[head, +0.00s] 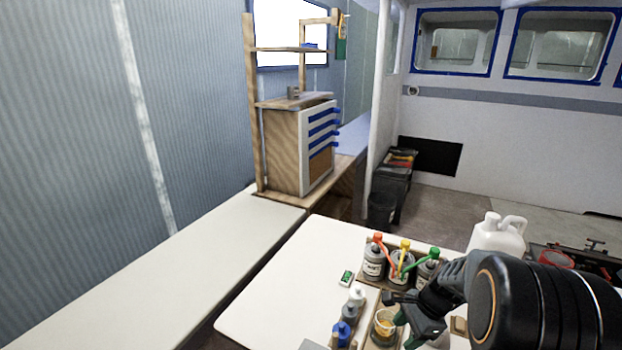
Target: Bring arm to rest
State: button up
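My gripper (398,321) is at the lower right, reached over the white table (265,290). Its two dark fingers look spread apart, with nothing seen between them. A small jar with yellow-orange contents (384,325) stands just left of the fingers; whether they touch it I cannot tell. My black arm fills the lower right corner and hides part of the table.
Several grey cans with red, yellow and green tops (373,262) stand behind my gripper. A white jug (497,235) is to their right. Small bottles (349,312) stand left of the jar. A wooden drawer cabinet (285,150) is farther back. The table's left part is clear.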

jog(key=s+a+r+n+t+h, duration=0.3)
jog(key=s+a+r+n, duration=0.6)
jog(key=n, duration=0.8)
notch_tip(320, 180, up, 3)
jog(key=shift+s+f+t+h, duration=0.15)
jog(key=shift+t+h, duration=0.15)
jog(key=shift+h, duration=0.3)
dwell(0.6)
